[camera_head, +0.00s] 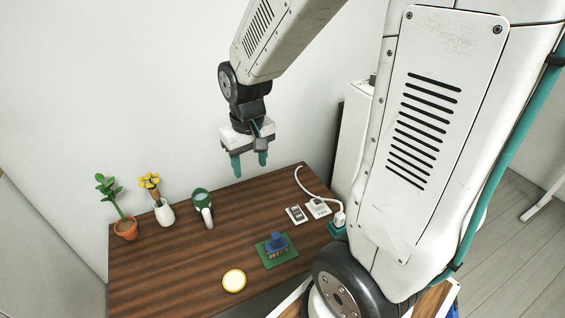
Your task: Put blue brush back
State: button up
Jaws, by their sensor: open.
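The blue brush (277,242) is on a flat green mat (265,257) on the wooden table, toward its front right. Its tan lower part, which looks like bristles, shows under the blue top. My gripper (249,165) hangs above the back part of the table with its two teal fingers pointing down. The fingers are apart with nothing between them. The gripper is well above the table and behind the brush in the picture, not touching it.
On the wooden table (175,255) stand a potted plant (125,228), a white vase with yellow flowers (164,212), a green and white item (203,204), a yellow-rimmed white disc (234,281), two small white devices (297,214) and a corded plug (339,220). The table's left front is clear.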

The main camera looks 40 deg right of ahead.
jog(key=s+a+r, duration=0.2)
jog(key=s+r, duration=0.4)
jog(key=s, duration=0.2)
jog(key=s+a+r+n, duration=0.1)
jog(key=s+a+r, duration=0.2)
jog(key=s+r, duration=0.3)
jog(key=s, duration=0.2)
jog(key=shift+s+r+t, duration=0.25)
jog(key=shift+s+t, duration=0.05)
jog(key=shift+s, duration=0.1)
